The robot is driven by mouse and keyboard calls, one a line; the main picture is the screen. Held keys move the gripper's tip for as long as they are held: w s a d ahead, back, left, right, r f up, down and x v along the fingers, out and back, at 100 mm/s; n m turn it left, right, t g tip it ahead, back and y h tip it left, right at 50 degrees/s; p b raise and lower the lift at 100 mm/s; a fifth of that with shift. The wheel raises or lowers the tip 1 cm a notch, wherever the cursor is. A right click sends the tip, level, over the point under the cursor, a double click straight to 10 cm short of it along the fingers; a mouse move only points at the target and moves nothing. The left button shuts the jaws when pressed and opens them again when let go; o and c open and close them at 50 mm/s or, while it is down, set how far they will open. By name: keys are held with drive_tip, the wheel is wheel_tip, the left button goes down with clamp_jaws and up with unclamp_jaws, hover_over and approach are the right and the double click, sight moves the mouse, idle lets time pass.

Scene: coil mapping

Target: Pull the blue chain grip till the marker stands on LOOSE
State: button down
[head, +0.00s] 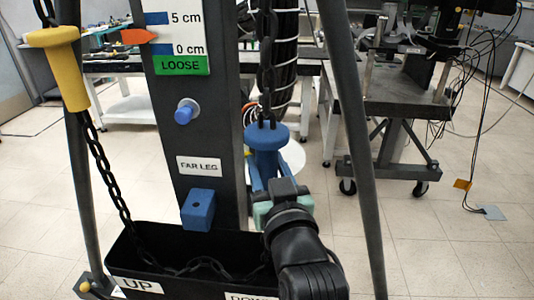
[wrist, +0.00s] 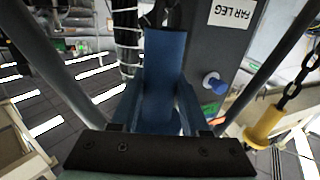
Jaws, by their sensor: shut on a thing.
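The blue chain grip (head: 266,137) hangs from a dark chain (head: 267,70) to the right of the dark post. My gripper (head: 270,181) is shut on the grip from below, its fingers on either side of the lower body. In the wrist view the blue grip (wrist: 163,75) stands between the fingers. The orange marker (head: 138,36) points at the scale a little above the 0 cm line, between 5 cm and 0 cm. The green LOOSE band (head: 181,66) lies below the marker.
A yellow grip (head: 58,62) hangs on another chain at the left. A black bin (head: 180,255) with UP and DOWN labels sits below. A blue knob (head: 185,111) and blue block (head: 198,210) stick out from the post. A grey leg (head: 350,110) slants past at the right.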

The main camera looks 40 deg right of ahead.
wheel_tip(320, 180, down, 5)
drive_tip(key=shift+r+b, duration=0.15)
drive_tip(key=shift+b, duration=0.7)
drive_tip(key=shift+c, duration=2)
unclamp_jaws()
drive_tip(key=shift+r, duration=0.25)
drive_tip(key=p+v, duration=0.3)
drive_tip(key=v, duration=1)
